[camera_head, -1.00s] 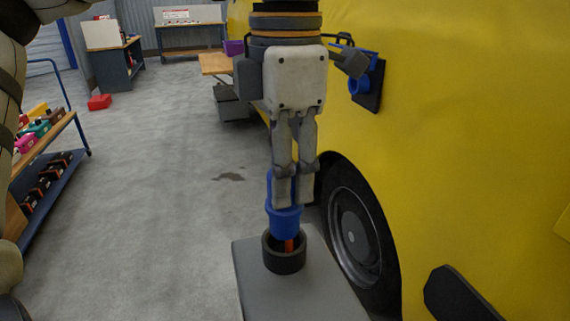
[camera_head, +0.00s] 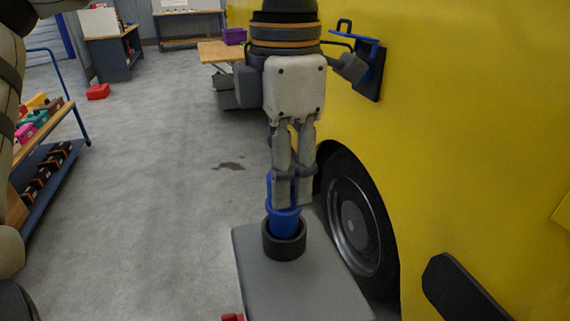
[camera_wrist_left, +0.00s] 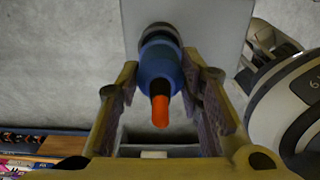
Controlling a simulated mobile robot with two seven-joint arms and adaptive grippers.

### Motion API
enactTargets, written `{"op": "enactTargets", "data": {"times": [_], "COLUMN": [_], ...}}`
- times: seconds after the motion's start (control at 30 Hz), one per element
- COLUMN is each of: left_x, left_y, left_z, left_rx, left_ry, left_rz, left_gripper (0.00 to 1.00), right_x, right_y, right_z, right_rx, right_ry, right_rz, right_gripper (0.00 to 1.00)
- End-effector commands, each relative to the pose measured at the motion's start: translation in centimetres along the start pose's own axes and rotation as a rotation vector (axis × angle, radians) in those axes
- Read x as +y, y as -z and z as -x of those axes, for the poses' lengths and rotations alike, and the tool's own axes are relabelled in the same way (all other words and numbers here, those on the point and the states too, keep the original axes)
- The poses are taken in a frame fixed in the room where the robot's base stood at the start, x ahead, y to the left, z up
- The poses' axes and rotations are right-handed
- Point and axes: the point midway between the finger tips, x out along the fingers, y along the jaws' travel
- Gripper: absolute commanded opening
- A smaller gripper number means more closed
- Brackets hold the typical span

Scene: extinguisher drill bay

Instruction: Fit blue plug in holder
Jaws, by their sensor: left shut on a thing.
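The blue plug (camera_head: 284,222) is upright between the fingers of my left gripper (camera_head: 292,198), which is shut on it. Its lower end goes down into the mouth of the dark ring-shaped holder (camera_head: 284,248); how deep it sits is hidden by the wall. The holder stands on a grey block (camera_head: 290,288). In the left wrist view the blue plug (camera_wrist_left: 160,66) shows an orange end (camera_wrist_left: 160,111) towards the camera, with the dark holder rim (camera_wrist_left: 154,32) behind it. My right gripper is not in view.
A yellow vehicle (camera_head: 460,130) with a wheel (camera_head: 352,220) stands close on the right. A shelf cart (camera_head: 50,180) with small boxes is at the left. A red thing (camera_head: 232,317) shows at the bottom edge. Grey floor (camera_head: 160,220) is open between cart and block.

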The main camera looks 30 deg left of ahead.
Motion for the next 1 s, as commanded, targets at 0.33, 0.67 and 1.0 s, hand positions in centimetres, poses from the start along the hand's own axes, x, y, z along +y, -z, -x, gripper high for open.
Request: {"op": "enactTargets", "data": {"times": [0.33, 0.67, 1.0], "left_x": [0.0, 0.0, 0.0], "left_y": [0.0, 0.0, 0.0], "left_z": [-0.7, -1.3, -2.0], "left_rx": [-0.002, -0.002, -0.002], "left_ry": [0.001, -0.001, 0.0], "left_rz": [0.0, 0.0, 0.001], "left_gripper": [0.0, 0.0, 0.0], "right_x": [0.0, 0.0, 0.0], "right_y": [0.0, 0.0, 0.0], "right_z": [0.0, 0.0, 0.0], "right_rx": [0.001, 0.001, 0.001], "right_ry": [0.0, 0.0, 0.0], "right_rz": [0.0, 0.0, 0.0], "right_gripper": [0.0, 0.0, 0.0]}}
